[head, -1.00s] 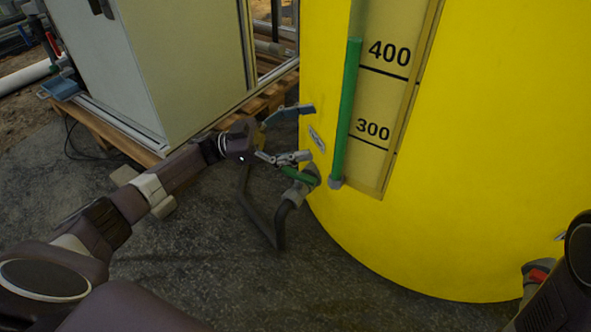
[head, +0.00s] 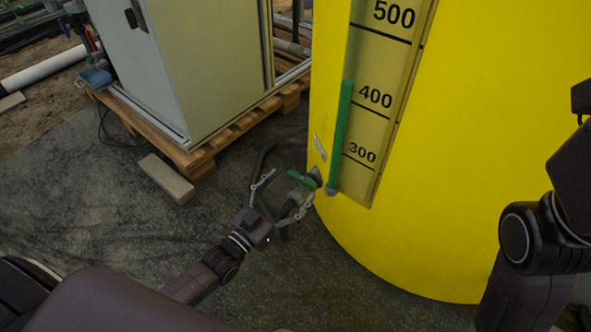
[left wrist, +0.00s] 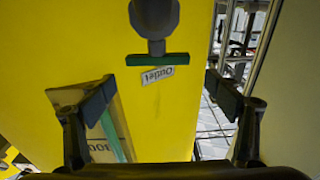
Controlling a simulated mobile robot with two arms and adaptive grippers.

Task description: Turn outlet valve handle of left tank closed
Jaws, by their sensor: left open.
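The left tank (head: 450,160) is a big yellow cylinder with a level scale. Its outlet valve is a grey fitting low on the wall, with a green bar handle (head: 303,179). In the left wrist view the handle (left wrist: 157,59) lies crosswise below the grey valve body (left wrist: 155,20), near an upside-down "Outlet" label (left wrist: 157,75). My left gripper (head: 288,190) is open, its fingers spread near the handle on its left and lower side. In the left wrist view the fingertips (left wrist: 160,92) stand wide apart, and the handle is beyond them. Contact does not show. My right gripper is out of view.
A dark hose (head: 260,165) runs by the valve, partly behind the left gripper. A grey cabinet (head: 185,70) on a wooden pallet (head: 205,155) stands at the back left. A pale block (head: 167,178) lies on the dark ground. My right arm is at the right edge.

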